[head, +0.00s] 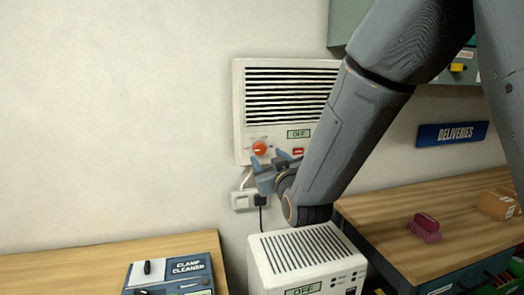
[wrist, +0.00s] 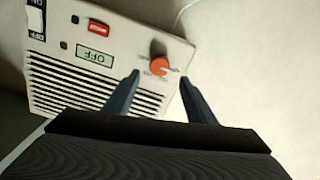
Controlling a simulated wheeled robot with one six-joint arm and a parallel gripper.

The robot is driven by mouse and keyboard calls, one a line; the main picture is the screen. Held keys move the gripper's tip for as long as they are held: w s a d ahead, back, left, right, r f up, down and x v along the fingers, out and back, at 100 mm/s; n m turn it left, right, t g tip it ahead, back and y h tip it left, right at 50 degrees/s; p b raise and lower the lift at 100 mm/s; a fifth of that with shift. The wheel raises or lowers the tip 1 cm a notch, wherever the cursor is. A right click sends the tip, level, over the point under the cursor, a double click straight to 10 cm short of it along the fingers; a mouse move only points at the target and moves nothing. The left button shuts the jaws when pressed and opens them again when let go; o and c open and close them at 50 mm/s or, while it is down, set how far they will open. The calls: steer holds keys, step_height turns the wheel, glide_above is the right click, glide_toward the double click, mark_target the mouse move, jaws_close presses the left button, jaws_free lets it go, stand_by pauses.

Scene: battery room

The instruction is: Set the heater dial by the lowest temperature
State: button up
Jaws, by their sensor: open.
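The wall heater (head: 286,100) is a white box with dark slats, in the middle of the head view. Its orange-red dial (head: 259,148) is at the lower left of its face, beside a small display reading OFF (head: 299,134) and a red switch (head: 298,151). My gripper (head: 268,168) is open and empty, just below and beside the dial. In the wrist view the heater is upside down, and the dial (wrist: 159,66) shows beyond and between my open fingertips (wrist: 160,80). I cannot tell whether a finger touches it. No temperature reading is legible.
A second white unit (head: 303,256) with an OFF display stands below. A socket with plugs (head: 250,200) is under the heater.

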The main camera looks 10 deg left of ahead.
mark_target(260, 149)
steer(key=p+x, duration=0.2)
steer(key=x, duration=0.5)
steer(key=shift+w, duration=0.2)
steer(key=c, duration=1)
steer(key=shift+c, duration=0.2)
